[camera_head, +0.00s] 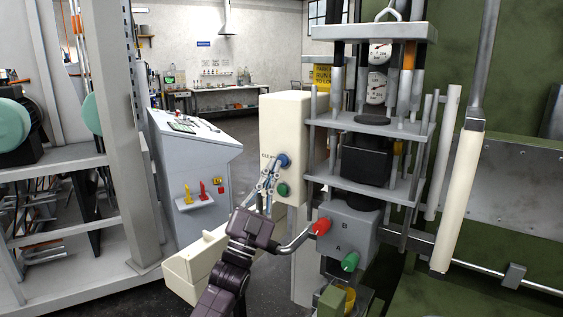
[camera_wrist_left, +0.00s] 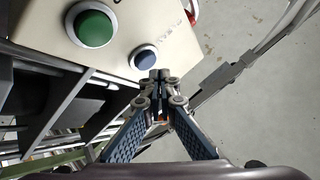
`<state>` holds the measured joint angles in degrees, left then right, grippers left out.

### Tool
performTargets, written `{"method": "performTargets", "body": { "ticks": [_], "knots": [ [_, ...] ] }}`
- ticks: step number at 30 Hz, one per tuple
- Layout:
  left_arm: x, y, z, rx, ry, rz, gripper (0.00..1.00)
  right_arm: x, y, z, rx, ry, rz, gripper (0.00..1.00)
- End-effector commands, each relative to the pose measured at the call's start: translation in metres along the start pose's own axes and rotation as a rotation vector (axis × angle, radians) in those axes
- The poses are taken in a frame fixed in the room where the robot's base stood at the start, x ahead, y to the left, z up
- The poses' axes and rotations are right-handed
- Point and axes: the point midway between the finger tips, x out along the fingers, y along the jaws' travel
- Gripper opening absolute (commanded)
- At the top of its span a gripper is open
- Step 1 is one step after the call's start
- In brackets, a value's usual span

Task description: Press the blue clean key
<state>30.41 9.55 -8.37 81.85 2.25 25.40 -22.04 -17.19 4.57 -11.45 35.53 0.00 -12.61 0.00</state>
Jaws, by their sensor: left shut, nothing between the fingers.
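The green button (camera_wrist_left: 93,28) is farther up and left there. My right gripper is not in view.
A grey machine block with a red knob (camera_head: 321,227) and a green knob (camera_head: 350,261) stands right of my left arm. A press frame (camera_head: 372,30) with gauges rises above it. A grey console (camera_head: 195,160) stands left.

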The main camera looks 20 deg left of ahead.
Motion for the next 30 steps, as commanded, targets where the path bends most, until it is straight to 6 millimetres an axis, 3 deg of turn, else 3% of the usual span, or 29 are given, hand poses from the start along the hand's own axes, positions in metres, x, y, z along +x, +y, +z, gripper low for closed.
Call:
{"method": "performTargets", "body": {
  "ticks": [15, 30],
  "knots": [
    [-0.031, -0.024, -0.024, 0.0, -0.001, 0.0, 0.0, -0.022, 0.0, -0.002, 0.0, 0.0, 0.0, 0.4],
    [-0.034, -0.025, -0.024, 0.0, 0.0, 0.0, 0.0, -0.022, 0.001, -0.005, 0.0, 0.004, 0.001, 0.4]
  ]
}}
